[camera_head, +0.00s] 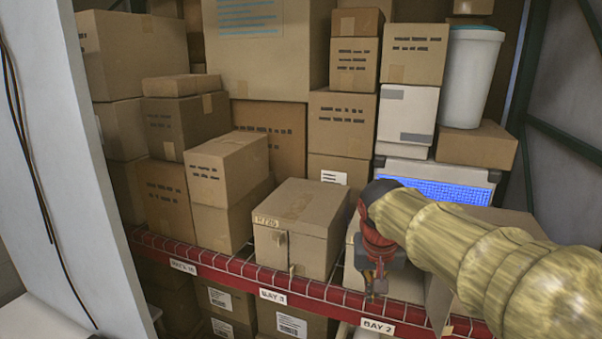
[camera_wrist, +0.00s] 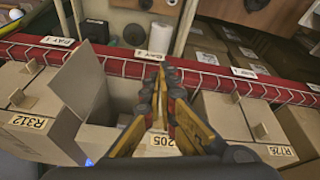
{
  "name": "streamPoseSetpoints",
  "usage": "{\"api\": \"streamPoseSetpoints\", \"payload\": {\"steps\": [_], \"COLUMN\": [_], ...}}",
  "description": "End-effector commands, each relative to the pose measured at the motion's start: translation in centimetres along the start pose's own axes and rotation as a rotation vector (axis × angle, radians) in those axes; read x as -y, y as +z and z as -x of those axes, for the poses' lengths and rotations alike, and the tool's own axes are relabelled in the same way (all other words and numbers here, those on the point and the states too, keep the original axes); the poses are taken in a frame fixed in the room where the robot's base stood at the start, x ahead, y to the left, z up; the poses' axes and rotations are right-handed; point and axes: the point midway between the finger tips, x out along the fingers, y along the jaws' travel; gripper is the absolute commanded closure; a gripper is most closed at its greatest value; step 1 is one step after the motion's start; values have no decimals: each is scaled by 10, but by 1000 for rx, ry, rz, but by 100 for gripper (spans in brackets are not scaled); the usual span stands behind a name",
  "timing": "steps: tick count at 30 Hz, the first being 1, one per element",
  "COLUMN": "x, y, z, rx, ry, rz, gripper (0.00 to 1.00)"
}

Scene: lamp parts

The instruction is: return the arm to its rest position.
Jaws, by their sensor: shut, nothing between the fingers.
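My gripper (camera_head: 375,288) hangs in front of the shelf's red front beam, right of the middle in the head view. My arm (camera_head: 470,245) reaches in from the right edge, covered in a yellowish ribbed sleeve. In the wrist view my gripper (camera_wrist: 164,72) shows its yellow and black fingers drawn together, with nothing between them. A box labelled 205 (camera_wrist: 163,141) lies behind the fingers and is partly hidden by them.
A lidded carton (camera_head: 297,230) stands left of my gripper on the shelf. An open carton with a raised flap (camera_wrist: 83,82) and a box labelled R312 (camera_wrist: 28,122) are close by. The red beam (camera_head: 235,271) runs along the shelf front. Stacked cartons fill the back.

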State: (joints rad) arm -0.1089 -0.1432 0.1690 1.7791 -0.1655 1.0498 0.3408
Motion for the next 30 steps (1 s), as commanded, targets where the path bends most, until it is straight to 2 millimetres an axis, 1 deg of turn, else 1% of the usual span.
{"api": "streamPoseSetpoints", "payload": {"steps": [1, 2, 3, 5, 6, 8, 9, 11, 12, 14, 15, 18, 21, 22, 24, 30], "x": [-2, -3, -5, -8, -11, -15, -17, -21, -23, -27, -29, -34, -39, -40, -42, -45], "y": [20, 31, 47, 73, 93, 122, 141, 170, 188, 214, 231, 266, 290, 294, 297, 299], "z": [-10, -15, -22, -34, -43, -57, -66, -81, -91, -106, -116, -139, -155, -158, -160, -163], "rx": [5, 5, 8, 4, 3, -5, -12, -24, -34, -47, -58, -84, -114, -124, -152, -178], "ry": [-9, -17, -27, -42, -53, -68, -79, -91, -100, -109, -115, -125, -128, -127, -127, -125], "rz": [29, 48, 72, 108, 130, 158, 173, 191, 198, 204, 202, 184, 165, 161, 153, 142], "gripper": [100, 100, 100, 100, 100, 100, 100, 100, 100, 100, 100, 100, 100, 100, 100, 100]}}
